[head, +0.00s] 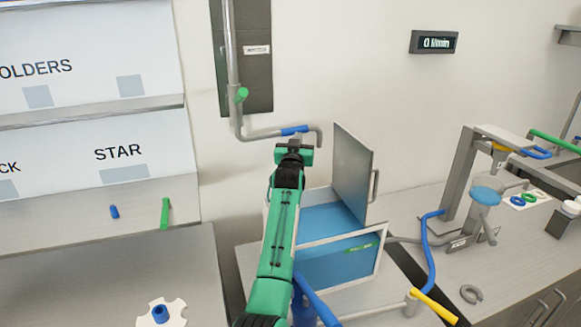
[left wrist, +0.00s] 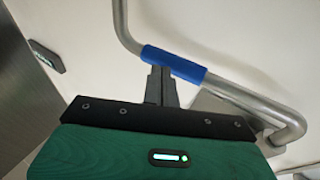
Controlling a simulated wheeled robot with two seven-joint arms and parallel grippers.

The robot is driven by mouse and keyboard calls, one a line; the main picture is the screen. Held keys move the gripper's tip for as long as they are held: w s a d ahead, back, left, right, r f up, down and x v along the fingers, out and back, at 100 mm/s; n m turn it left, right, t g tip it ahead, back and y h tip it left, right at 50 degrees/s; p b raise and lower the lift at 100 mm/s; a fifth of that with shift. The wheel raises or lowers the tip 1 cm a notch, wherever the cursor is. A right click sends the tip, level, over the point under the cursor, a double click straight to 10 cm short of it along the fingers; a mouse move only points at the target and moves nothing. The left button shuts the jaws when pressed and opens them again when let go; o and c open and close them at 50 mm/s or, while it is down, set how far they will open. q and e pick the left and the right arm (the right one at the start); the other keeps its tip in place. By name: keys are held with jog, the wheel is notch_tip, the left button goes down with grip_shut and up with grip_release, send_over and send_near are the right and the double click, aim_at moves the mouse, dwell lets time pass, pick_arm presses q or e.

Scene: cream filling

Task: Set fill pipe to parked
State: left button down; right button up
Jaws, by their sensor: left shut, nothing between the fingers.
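The fill pipe (head: 234,112) is a grey metal tube that comes down a dark wall panel and bends out to the right. Its blue sleeve (head: 294,130) sits on the level arm, and the hooked end is near the open blue-lined tank. My left gripper (head: 293,146) is at the blue sleeve, seen just below it in the head view. In the left wrist view the closed fingers (left wrist: 160,86) are against or just beside the blue sleeve (left wrist: 174,65), with nothing between them; contact is unclear. My right gripper is not in view.
A blue-lined tank (head: 378,262) with a raised grey lid (head: 353,175) stands below the pipe. Shelves (head: 90,150) stand left; a grey stand (head: 458,185) is on the right counter. A display (head: 434,42) hangs on the wall.

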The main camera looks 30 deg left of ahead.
pick_arm(q)
jog(key=b+v, duration=0.2)
jog(key=v, duration=1)
jog(key=shift+s+d, duration=0.3)
jog(key=shift+f, duration=0.15)
